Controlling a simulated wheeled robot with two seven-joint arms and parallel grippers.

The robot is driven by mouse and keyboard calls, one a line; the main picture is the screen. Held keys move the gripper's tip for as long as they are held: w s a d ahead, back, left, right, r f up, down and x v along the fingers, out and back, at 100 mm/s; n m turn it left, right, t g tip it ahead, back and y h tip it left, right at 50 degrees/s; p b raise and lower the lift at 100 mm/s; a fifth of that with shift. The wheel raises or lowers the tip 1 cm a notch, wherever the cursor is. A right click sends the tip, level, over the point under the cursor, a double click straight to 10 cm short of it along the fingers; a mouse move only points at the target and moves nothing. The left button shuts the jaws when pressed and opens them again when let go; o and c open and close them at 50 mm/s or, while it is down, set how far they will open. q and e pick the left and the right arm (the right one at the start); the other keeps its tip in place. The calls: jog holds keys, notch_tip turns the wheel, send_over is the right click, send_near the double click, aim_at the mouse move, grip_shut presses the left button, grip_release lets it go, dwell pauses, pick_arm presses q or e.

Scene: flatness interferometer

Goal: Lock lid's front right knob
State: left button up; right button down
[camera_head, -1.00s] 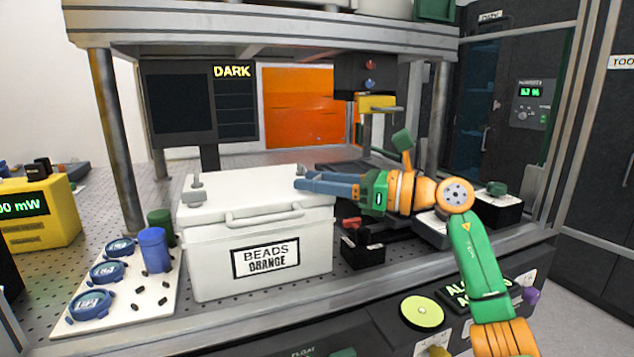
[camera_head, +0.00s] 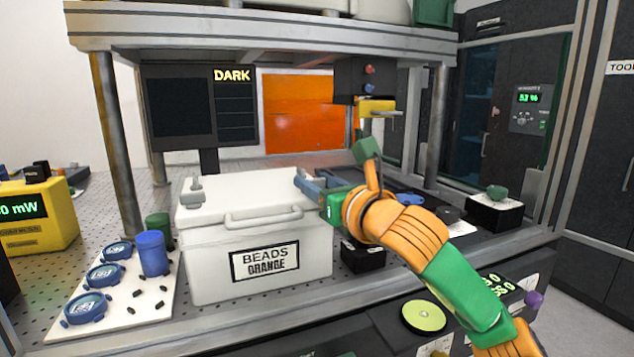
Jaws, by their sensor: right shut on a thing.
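The white box labelled "BEADS ORANGE" (camera_head: 290,279) stands on the perforated bench with its white lid (camera_head: 250,187) on top. A grey knob (camera_head: 193,193) shows at the lid's left side. My right gripper (camera_head: 308,184) is at the lid's right edge, its grey-blue fingers shut on the front right knob. The fingers mostly hide that knob, so its turned position cannot be told. My green and orange right arm reaches in from the lower right. My left gripper is not in view.
Left of the box are a blue cylinder (camera_head: 152,253), a green cylinder (camera_head: 159,229) and a white board (camera_head: 130,318) with round blue-rimmed parts. A yellow power meter (camera_head: 40,232) stands far left. A black block (camera_head: 362,256) sits right of the box. A shelf (camera_head: 270,37) hangs above.

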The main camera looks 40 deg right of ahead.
jog(key=shift+m+h, duration=0.6)
jog(key=shift+h, duration=0.4)
jog(key=shift+c, duration=2)
grip_release()
jog(key=shift+w, duration=0.1)
jog(key=shift+s+f, duration=0.1)
jog(key=shift+s, duration=0.3)
jog(key=b+v, duration=0.2)
jog(key=v, duration=0.4)
jog(key=shift+s, duration=0.15)
jog(key=shift+a, duration=0.1)
